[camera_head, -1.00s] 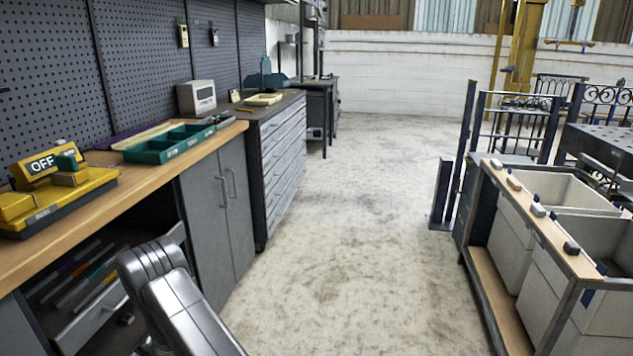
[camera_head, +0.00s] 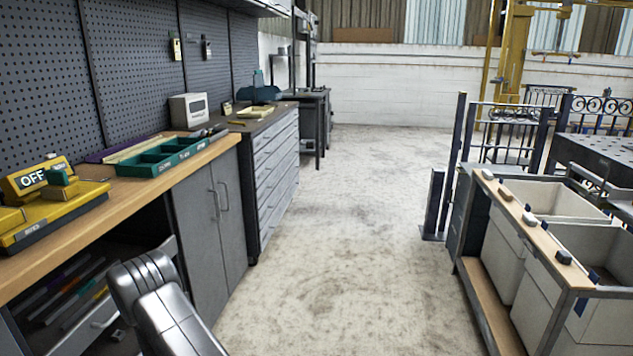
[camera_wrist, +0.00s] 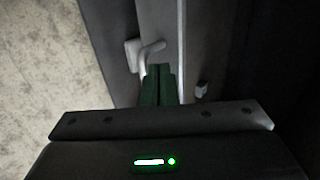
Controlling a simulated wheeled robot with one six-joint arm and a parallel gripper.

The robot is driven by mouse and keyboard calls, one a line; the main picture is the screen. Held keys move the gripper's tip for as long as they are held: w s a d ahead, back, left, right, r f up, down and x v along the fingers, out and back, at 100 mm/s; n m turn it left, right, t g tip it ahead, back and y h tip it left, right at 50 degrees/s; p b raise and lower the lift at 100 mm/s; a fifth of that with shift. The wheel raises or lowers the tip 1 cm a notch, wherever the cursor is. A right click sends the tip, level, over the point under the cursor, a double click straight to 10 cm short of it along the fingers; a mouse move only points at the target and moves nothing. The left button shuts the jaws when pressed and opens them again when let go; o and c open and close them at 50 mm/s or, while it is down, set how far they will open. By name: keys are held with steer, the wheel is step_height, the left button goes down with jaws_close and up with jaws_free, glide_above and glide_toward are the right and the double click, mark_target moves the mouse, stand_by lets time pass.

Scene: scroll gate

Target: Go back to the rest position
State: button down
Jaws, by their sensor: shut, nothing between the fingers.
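My gripper (camera_wrist: 158,82) shows in the wrist view with its two dark green fingers together and nothing between them. The fingertips are close to a pale hooked handle (camera_wrist: 147,53) on a grey panel; I cannot tell whether they touch it. In the head view my silver arm reaches in at the bottom left, in front of the workbench, and the gripper itself is hidden there. A drawer (camera_head: 92,332) with several coloured strips stands open under the wooden bench top.
The workbench top (camera_head: 100,218) carries a yellow OFF device (camera_head: 40,202) and a green tray (camera_head: 160,160). Grey cabinet doors (camera_head: 208,225) stand beside the drawer. A cart with pale bins (camera_head: 565,250) is at the right. The floor (camera_head: 335,220) between is clear.

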steer(key=w+p+v, duration=0.1)
steer(key=p+v, duration=0.1)
steer(key=v, duration=0.9)
steer(key=s+a+r+b+x, duration=0.1)
steer(key=b+x, duration=0.2)
steer(key=x, duration=1)
steer(key=s+d+r+b, duration=0.1)
steer(key=d+b, duration=0.3)
steer(key=d, duration=1)
steer(key=s+d+r+b, duration=0.1)
steer(key=d+b, duration=0.3)
steer(key=d, duration=1.1)
steer(key=shift+s+d+r, duration=0.15)
steer(key=shift+d+r, duration=0.2)
steer(key=shift+r, duration=0.15)
